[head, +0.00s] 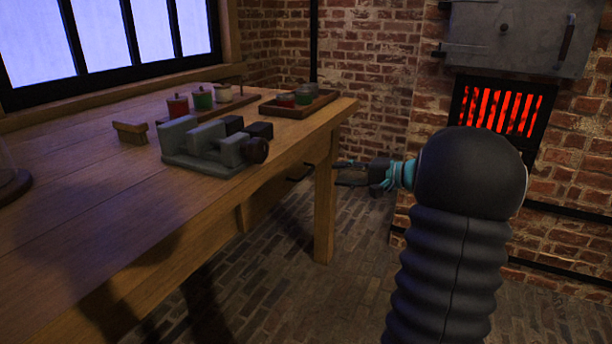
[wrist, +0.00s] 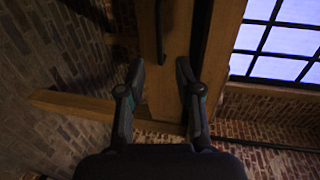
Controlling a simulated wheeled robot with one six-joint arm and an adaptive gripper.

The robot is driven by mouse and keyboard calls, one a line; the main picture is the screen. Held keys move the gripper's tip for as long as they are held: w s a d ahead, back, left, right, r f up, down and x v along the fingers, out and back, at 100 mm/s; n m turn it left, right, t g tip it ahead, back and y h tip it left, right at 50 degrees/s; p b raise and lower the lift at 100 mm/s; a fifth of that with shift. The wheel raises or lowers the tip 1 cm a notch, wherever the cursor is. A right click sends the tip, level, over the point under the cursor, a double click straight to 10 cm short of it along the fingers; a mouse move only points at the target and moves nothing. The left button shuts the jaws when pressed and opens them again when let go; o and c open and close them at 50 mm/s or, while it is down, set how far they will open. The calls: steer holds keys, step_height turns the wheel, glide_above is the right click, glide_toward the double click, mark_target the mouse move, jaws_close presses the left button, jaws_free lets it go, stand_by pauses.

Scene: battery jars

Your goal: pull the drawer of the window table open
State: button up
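The window table (head: 90,235) is a wooden bench under the window, filling the left of the head view. Its front apron (head: 262,205) shows below the top, mostly in shadow. In the wrist view a wooden front (wrist: 170,95), apparently the drawer's, lies beyond my fingers, with a dark bar-like handle (wrist: 160,30) on it. My gripper (wrist: 159,66) is open, its two fingers apart with nothing held between them. In the head view my gripper (head: 346,174) is beside the table's near-right leg (head: 325,210). Whether the fingers touch the front cannot be told.
A grey vise-like fixture (head: 210,150), a small wooden block (head: 130,132), several jars (head: 203,98) and a tray (head: 300,109) stand on the tabletop. A glowing barred furnace (head: 500,107) is in the brick wall at right. The brick floor (head: 355,235) beside the leg is clear.

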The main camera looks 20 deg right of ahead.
mark_target(308, 173)
steer(key=x, duration=1.1)
jaws_close()
